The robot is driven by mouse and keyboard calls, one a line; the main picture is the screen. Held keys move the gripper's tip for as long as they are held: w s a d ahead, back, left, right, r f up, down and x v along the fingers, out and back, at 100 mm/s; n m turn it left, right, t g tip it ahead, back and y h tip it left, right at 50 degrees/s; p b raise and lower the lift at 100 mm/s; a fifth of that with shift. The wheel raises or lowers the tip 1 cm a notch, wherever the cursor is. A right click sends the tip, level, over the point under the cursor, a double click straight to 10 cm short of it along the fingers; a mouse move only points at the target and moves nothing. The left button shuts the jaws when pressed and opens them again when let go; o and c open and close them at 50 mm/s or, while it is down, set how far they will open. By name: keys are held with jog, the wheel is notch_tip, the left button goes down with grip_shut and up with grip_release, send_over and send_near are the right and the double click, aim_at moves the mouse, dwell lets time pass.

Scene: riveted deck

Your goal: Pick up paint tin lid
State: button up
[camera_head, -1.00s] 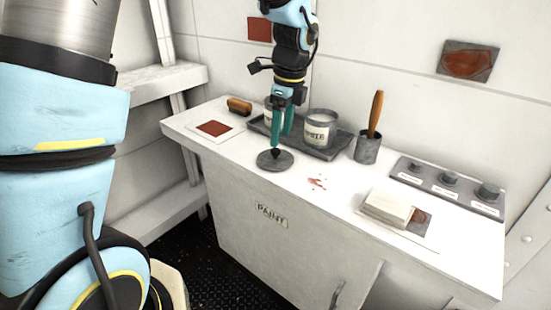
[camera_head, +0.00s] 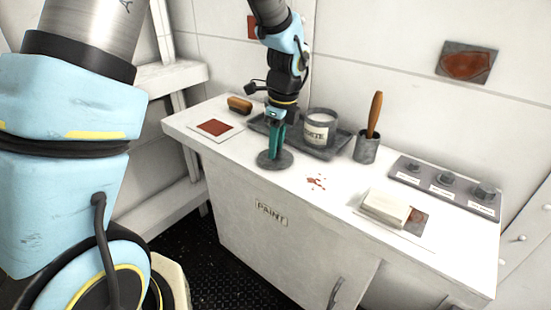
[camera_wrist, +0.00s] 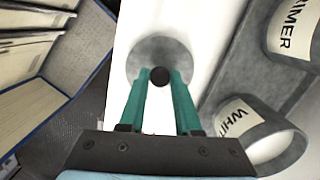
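The paint tin lid (camera_head: 284,163) is a grey disc with a small black knob, lying flat on the white counter. In the wrist view the lid (camera_wrist: 160,47) shows beyond the fingertips, with its knob between them. My gripper (camera_head: 271,156) points down at the lid with its teal fingers. In the wrist view the fingers (camera_wrist: 159,77) stand on both sides of the knob, with no clear gap, and look shut on it. The lid still appears to rest on the counter. The knob is hidden in the head view.
A grey tray (camera_head: 322,154) holding a white-labelled tin (camera_head: 319,131) stands close behind my gripper. A cup with a brush (camera_head: 368,146) stands right of it. A sponge-like block (camera_head: 386,207) and a knob panel (camera_head: 446,187) lie farther right. Red spots mark the counter.

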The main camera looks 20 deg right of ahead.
grip_shut()
